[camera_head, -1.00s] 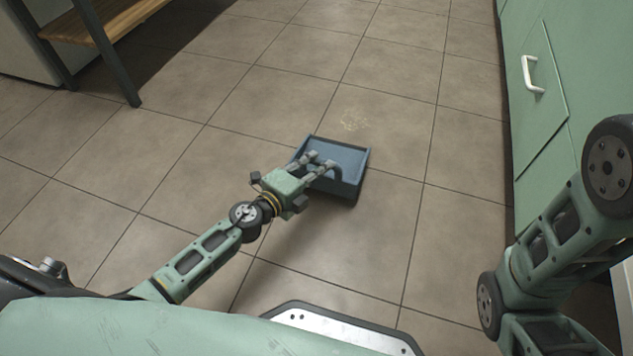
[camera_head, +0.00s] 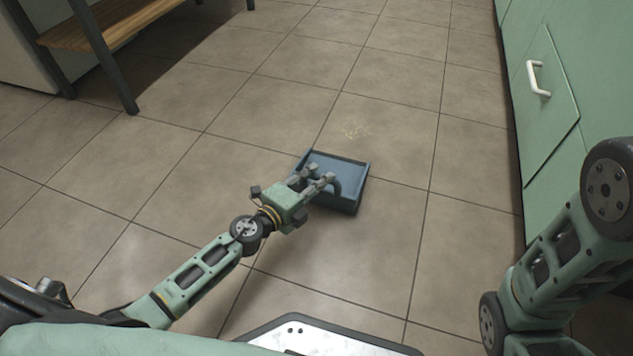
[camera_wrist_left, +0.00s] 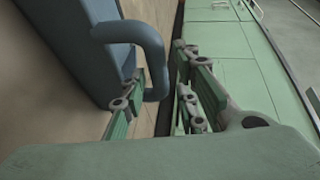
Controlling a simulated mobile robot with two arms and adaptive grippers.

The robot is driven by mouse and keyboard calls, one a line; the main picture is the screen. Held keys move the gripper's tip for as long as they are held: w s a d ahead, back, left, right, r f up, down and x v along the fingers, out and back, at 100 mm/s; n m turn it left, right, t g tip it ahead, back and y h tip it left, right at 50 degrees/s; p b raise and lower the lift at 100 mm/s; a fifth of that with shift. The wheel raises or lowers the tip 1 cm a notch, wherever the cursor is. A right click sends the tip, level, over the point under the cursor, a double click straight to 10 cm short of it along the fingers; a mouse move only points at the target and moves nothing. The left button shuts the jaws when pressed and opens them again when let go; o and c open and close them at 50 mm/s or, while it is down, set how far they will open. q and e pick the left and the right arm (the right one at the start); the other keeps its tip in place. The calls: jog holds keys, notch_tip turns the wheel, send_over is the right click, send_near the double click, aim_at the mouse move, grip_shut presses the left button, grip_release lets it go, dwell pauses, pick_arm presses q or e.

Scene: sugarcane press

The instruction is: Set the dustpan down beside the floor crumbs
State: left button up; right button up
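The blue-grey dustpan (camera_head: 345,170) is low at the floor, its near side toward me. My left gripper (camera_head: 320,174) is at the dustpan's handle. In the left wrist view the curved blue handle (camera_wrist_left: 150,50) stands between my left fingers (camera_wrist_left: 160,98), which are apart, with a gap on the right finger's side. Whether the dustpan's whole underside touches the floor is hard to tell. My right arm shows at the right; its gripper is out of view.
Green cabinets (camera_head: 555,120) with a white handle (camera_head: 537,78) line the right side. A wooden-shelved rack with dark legs (camera_head: 105,55) stands at the upper left.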

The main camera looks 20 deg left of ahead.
pick_arm(q)
jog(key=shift+o, duration=0.3)
jog(key=p+v, duration=0.1)
jog(key=v, duration=1.1)
jog(key=shift+p, duration=0.3)
